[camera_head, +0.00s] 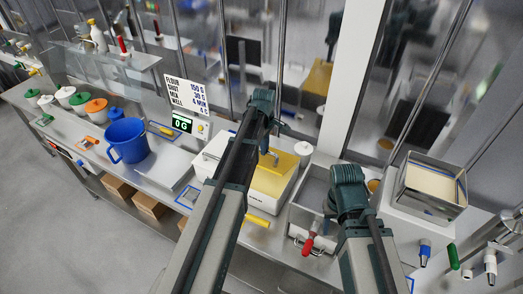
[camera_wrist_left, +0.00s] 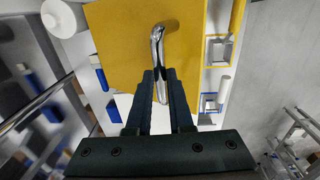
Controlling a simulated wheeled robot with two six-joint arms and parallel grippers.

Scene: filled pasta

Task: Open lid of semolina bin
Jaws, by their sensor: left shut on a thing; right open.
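The semolina bin (camera_head: 268,206) is a white box on the counter with a yellow lid (camera_head: 283,170) on top. I cannot tell whether the lid is slightly raised. A curved metal handle (camera_head: 270,154) stands up from the lid. My left gripper (camera_wrist_left: 161,88) is shut on this handle (camera_wrist_left: 157,42), above the yellow lid (camera_wrist_left: 120,40) in the left wrist view. In the head view my left forearm covers part of the bin. My right gripper (camera_head: 330,212) is over the steel tray right of the bin, near a red-handled tool (camera_head: 311,238); its fingers are mostly hidden.
A steel tray (camera_head: 314,190) stands right of the bin. A steel box (camera_head: 430,188) is at far right. A white canister (camera_head: 303,149) stands behind the bin.

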